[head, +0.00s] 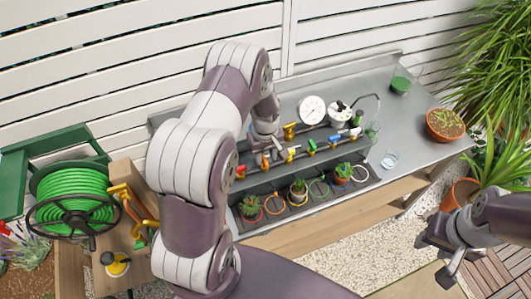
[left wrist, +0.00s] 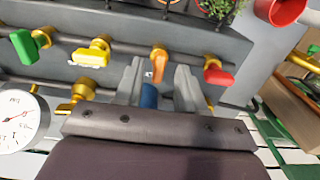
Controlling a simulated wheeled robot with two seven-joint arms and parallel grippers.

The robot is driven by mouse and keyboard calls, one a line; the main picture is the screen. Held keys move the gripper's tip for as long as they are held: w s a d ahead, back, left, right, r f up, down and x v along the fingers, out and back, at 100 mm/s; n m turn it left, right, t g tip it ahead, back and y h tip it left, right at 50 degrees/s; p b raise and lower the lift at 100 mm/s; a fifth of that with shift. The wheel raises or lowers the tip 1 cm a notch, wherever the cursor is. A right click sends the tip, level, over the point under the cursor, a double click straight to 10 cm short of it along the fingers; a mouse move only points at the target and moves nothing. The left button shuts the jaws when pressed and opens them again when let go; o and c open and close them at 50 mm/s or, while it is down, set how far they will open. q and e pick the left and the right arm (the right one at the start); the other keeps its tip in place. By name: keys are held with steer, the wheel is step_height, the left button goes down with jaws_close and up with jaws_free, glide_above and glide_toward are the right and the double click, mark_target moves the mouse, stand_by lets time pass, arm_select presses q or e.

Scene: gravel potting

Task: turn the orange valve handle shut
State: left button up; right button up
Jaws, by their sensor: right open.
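The orange valve handle (left wrist: 156,64) sits on a brass valve on the pipe, seen close in the left wrist view. It points roughly crosswise to the pipe. In the head view the orange handle (head: 265,161) shows just below my left gripper (head: 262,150). In the left wrist view my left gripper (left wrist: 160,68) is open, with one finger on each side of the orange handle and gaps on both sides. I cannot tell how deep the fingers reach. My right gripper (head: 447,262) is open and empty at the lower right, away from the valves.
A red handle (left wrist: 218,77) is close beside the right finger; a yellow handle (left wrist: 90,57) and a green handle (left wrist: 24,47) are to the left. A gauge (head: 312,109) stands behind the pipe. Several potted plants, including one pot (head: 298,192), stand in the trough in front.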

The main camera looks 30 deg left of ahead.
arm_select(q)
steer(key=shift+w+a+f, duration=0.2)
steer(key=shift+f, duration=0.25)
steer(key=shift+w+a+f, duration=0.15)
steer(key=shift+w+f, duration=0.05)
steer(key=shift+f, duration=0.25)
steer(key=shift+s+d+r, duration=0.2)
steer(key=shift+s+d, duration=0.1)
steer(key=shift+s, duration=0.1)
steer(key=c, duration=0.5)
steer(key=shift+w, duration=0.1)
jaws_close()
arm_select(e)
steer(key=shift+w+a+r, duration=0.1)
steer(key=shift+r, duration=0.1)
